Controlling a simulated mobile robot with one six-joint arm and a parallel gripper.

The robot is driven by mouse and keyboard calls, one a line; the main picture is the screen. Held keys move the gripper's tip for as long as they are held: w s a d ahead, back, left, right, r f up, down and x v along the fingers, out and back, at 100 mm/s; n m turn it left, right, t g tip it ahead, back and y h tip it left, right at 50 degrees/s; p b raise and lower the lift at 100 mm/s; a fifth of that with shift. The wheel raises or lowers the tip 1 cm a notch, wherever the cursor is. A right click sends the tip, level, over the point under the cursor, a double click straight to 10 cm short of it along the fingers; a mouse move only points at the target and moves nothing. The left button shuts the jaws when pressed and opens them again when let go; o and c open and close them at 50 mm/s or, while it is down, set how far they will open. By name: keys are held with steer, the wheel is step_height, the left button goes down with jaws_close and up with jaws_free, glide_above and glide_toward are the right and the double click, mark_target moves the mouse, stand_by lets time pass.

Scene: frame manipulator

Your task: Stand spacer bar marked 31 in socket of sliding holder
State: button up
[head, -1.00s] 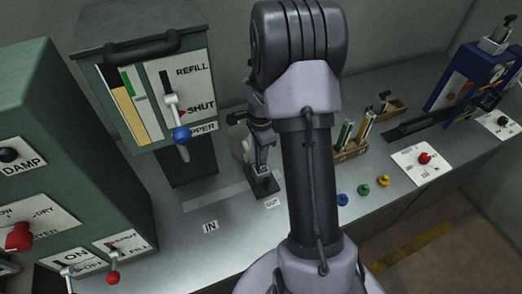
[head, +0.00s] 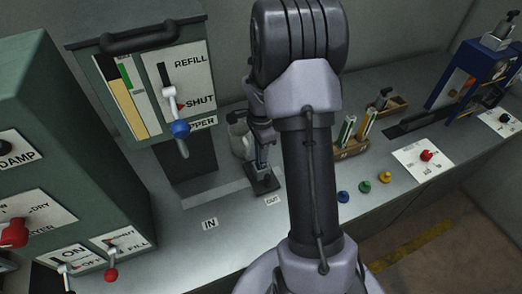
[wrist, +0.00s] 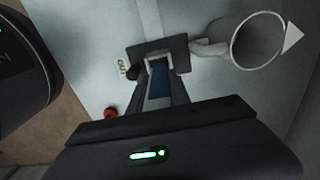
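The sliding holder (head: 266,189) is a dark plate on the bench beside the "OUT" label. It also shows in the wrist view (wrist: 178,46), below my fingers. My gripper (head: 262,143) points down over the holder. In the wrist view, my gripper (wrist: 157,72) has its two fingers on either side of a blue spacer bar (wrist: 158,88), and seems shut on it. The bar looks upright, with its lower end at the socket. I cannot tell how deep it sits. Its number is not readable.
A pale mug (wrist: 255,42) stands close beside the holder. A wooden rack (head: 352,149) with several bars is to the right, past my arm. Coloured knobs (head: 364,188) line the bench's front. The hopper machine (head: 150,85) stands to the left. Bench near the "IN" label (head: 210,224) is clear.

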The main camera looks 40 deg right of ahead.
steer(key=o, duration=0.5)
